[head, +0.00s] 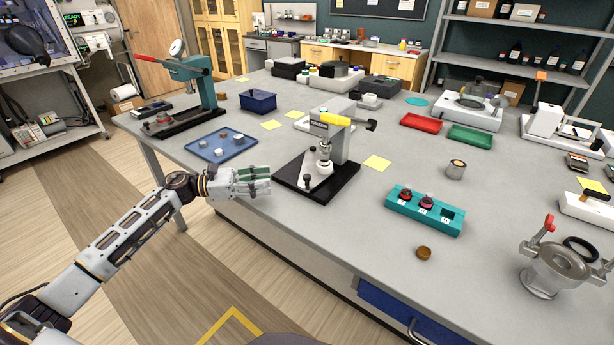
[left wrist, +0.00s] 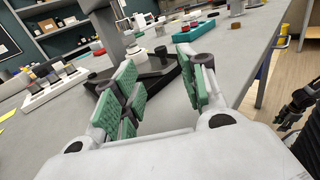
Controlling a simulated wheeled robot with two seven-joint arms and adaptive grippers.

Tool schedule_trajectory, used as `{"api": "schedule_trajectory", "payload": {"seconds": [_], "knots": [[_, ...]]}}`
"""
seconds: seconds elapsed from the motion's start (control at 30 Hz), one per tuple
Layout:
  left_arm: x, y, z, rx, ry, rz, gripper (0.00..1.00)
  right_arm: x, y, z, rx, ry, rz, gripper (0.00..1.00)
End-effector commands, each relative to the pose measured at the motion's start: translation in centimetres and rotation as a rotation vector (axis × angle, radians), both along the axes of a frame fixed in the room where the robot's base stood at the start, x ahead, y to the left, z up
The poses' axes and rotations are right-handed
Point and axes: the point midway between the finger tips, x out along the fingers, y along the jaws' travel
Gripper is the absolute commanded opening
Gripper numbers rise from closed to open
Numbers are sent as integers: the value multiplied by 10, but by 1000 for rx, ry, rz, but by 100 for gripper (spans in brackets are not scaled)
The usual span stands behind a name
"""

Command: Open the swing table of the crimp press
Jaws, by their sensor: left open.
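The crimp press (head: 334,150) has a grey column, a yellow-gripped lever and a black base (head: 328,190), standing near the bench's front edge. Its light swing table (head: 320,173) lies low on the base below the press head, with a small black knob (head: 307,181) at its front left. My left gripper (head: 268,181) is open and empty, just left of the base, apart from the knob. In the left wrist view, the green-padded fingers (left wrist: 160,85) are spread, with the press base and swing table (left wrist: 150,66) beyond them.
A blue tray (head: 240,155) with small round parts lies left of the press. A teal rack (head: 424,211) with dark red-topped pieces stands to its right. A green press with a red lever (head: 193,85) stands behind left.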

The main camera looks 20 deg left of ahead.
Motion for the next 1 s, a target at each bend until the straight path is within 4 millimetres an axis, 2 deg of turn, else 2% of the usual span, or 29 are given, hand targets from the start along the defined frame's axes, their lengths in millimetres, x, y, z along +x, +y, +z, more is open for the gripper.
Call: {"api": "schedule_trajectory", "payload": {"seconds": [0.37, 1.0], "knots": [[15, -32, 2, -1, -2, 0, 42, -2, -3, 1, -4, 1, 2, 40], [45, -95, 2, -1, -2, 0, 42, -24, -12, -4, -13, 23, 4, 40]]}}
